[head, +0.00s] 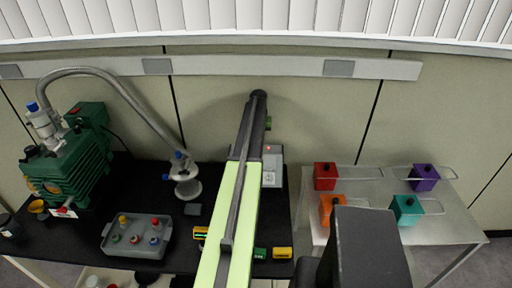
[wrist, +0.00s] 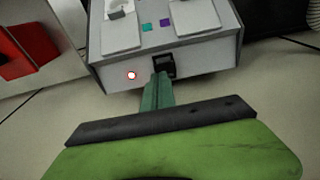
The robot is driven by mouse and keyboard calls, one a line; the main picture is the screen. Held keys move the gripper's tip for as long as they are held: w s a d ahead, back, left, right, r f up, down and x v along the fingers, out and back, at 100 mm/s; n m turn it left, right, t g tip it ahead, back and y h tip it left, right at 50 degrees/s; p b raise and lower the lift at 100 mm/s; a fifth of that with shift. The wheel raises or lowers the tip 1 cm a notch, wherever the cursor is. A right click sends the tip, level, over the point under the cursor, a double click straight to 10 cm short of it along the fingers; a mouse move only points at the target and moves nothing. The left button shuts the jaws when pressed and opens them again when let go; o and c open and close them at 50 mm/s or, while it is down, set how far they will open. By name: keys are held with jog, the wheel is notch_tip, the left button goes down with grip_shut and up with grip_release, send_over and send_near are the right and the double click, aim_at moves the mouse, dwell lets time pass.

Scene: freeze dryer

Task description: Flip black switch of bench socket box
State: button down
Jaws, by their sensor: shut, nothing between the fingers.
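The bench socket box (wrist: 205,52) is light grey and fills the top of the wrist view. Its black switch (wrist: 164,62) sits on the face toward me, right of a red glowing lamp (wrist: 131,75). My gripper (wrist: 159,80) is shut and empty, its tips just at the lower edge of the switch; whether they touch it I cannot tell. The tips hide part of the switch. In the head view the box (head: 271,169) stands at the back right of the black bench, partly covered by my arm.
A green pump (head: 75,160) with a hose stands at the left of the bench. A grey tray (head: 137,236) with several coloured caps lies in front. A side table (head: 365,188) at right holds red, purple, orange and teal boxes. A wall rail (head: 290,67) runs behind.

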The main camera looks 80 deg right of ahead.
jog(key=shift+f+b, duration=0.8)
dwell(0.8)
notch_tip(320, 180, up, 7)
jog(key=p, duration=0.7)
dwell(0.4)
